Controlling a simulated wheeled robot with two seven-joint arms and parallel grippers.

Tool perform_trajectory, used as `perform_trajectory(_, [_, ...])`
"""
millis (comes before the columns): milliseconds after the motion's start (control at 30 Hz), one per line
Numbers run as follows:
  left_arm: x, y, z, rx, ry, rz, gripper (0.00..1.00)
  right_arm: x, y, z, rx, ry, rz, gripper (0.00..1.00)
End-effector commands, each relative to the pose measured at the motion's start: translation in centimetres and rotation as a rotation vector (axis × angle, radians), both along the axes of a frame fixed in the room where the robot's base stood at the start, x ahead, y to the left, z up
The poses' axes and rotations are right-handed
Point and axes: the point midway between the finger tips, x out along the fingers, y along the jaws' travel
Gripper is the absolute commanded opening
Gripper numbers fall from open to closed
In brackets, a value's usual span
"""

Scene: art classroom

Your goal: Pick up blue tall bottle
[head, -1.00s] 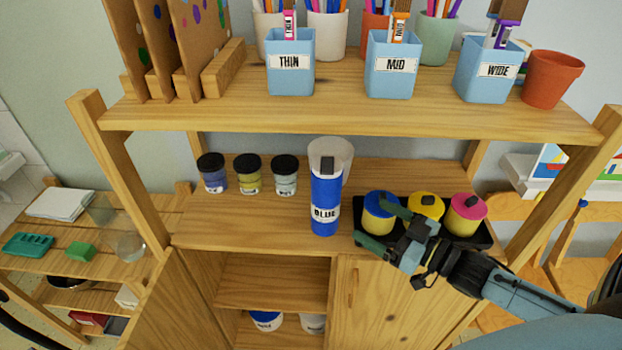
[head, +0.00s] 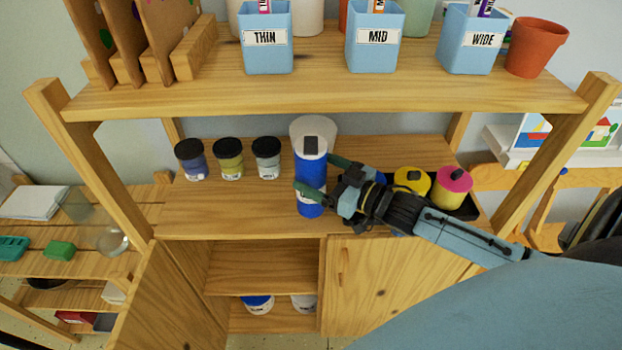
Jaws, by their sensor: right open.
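The blue tall bottle (head: 311,172) stands upright on the middle shelf, near its front edge, with a whitish cap. My left gripper is not in view.
Several small black-lidded jars (head: 229,158) stand left of the bottle. A black tray (head: 470,211) with yellow-topped (head: 411,180) and pink-topped (head: 453,187) containers is on the right, partly behind my arm. The upper shelf (head: 330,88) with labelled blue cups overhangs the back.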

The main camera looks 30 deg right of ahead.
Motion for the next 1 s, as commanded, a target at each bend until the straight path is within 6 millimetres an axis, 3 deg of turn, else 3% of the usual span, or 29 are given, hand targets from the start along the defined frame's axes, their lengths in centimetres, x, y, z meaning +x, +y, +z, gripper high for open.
perform_trajectory(300, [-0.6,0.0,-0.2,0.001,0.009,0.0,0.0,3.5,1.4,0.1,0.001,-0.002,0.0,0.86])
perform_trajectory(633, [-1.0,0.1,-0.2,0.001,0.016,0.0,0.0,3.9,1.6,0.1,0.001,0.0,0.0,0.85])
perform_trajectory(1000, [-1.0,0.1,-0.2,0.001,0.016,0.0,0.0,3.8,1.5,0.1,0.001,-0.001,0.0,0.36])
